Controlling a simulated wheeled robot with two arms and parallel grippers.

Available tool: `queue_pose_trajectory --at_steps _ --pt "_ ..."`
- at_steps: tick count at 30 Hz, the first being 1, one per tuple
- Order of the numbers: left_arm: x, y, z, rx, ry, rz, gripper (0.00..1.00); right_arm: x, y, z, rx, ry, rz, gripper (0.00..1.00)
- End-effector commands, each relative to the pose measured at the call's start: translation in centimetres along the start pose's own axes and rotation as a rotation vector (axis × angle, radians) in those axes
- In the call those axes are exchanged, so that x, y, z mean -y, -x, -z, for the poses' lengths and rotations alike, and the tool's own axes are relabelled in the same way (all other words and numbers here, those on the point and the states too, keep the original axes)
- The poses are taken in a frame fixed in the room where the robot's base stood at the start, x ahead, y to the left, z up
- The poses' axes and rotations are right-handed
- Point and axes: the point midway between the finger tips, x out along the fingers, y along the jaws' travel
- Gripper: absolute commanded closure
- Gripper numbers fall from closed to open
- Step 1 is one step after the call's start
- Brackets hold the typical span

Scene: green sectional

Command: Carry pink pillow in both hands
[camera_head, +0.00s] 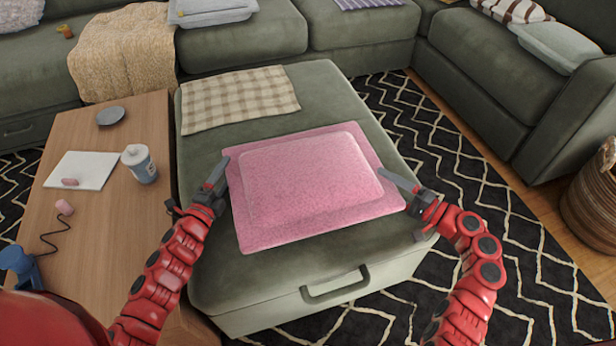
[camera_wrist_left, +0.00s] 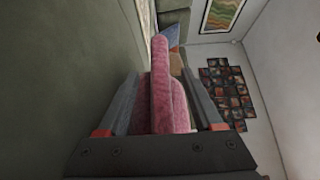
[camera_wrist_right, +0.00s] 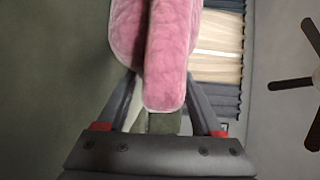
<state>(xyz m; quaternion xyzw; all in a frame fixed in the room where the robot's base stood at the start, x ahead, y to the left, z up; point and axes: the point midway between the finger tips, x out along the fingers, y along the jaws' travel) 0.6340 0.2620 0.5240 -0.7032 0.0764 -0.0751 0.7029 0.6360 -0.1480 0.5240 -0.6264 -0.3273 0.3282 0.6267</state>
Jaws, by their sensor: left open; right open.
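The pink pillow (camera_head: 310,175) lies flat on the green ottoman (camera_head: 225,275), with a flat border around a raised middle. My left gripper (camera_head: 216,174) is at the pillow's left edge. In the left wrist view the pillow's edge (camera_wrist_left: 161,85) stands between the open fingers (camera_wrist_left: 160,95). My right gripper (camera_head: 398,182) is at the pillow's right edge. In the right wrist view the pillow's edge (camera_wrist_right: 167,55) is ahead of and partly between the open fingers (camera_wrist_right: 163,95). Whether any finger touches the pillow is not clear.
A checked cloth (camera_head: 240,97) lies on the ottoman behind the pillow. A wooden table (camera_head: 100,235) with a cup (camera_head: 140,165), a white sheet (camera_head: 82,170) and a dark dish (camera_head: 110,116) stands at left. Sofas line the back and right. A basket (camera_head: 592,200) stands at right.

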Motion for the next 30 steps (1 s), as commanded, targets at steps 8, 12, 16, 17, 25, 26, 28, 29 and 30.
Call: queue_pose_trajectory --at_steps 8,12,16,17,25,26,28,29,30 --pt "0.02 -0.43 0.02 0.000 0.000 0.000 0.32 0.02 -0.42 0.01 -0.001 0.001 0.000 0.32" --pt "0.03 -0.42 0.01 0.000 0.000 0.000 0.40 0.02 -0.41 0.00 0.000 0.001 0.000 0.40" --pt "0.05 -0.41 0.01 0.000 0.000 0.001 0.63 0.03 -0.40 0.00 0.000 0.001 0.001 0.63" --pt "0.05 -0.41 0.01 0.000 0.000 0.001 0.69 0.03 -0.40 0.00 0.000 0.001 0.001 0.69" --pt "0.03 -0.40 0.01 0.000 0.000 0.000 1.00 0.03 -0.39 -0.01 0.000 0.001 0.001 1.00" --pt "0.03 -0.40 0.01 0.000 0.000 0.000 1.00 0.02 -0.39 -0.01 0.000 0.001 0.000 1.00" --pt "0.02 -0.40 0.00 0.000 0.000 0.000 1.00 0.02 -0.39 -0.01 0.000 0.001 0.000 1.00" --pt "0.02 -0.40 0.00 0.000 0.000 0.000 1.00 0.02 -0.39 -0.01 0.000 0.001 0.000 1.00" --pt "0.01 -0.39 0.00 0.000 0.000 0.000 1.00 0.02 -0.39 -0.01 0.000 0.001 0.000 1.00"
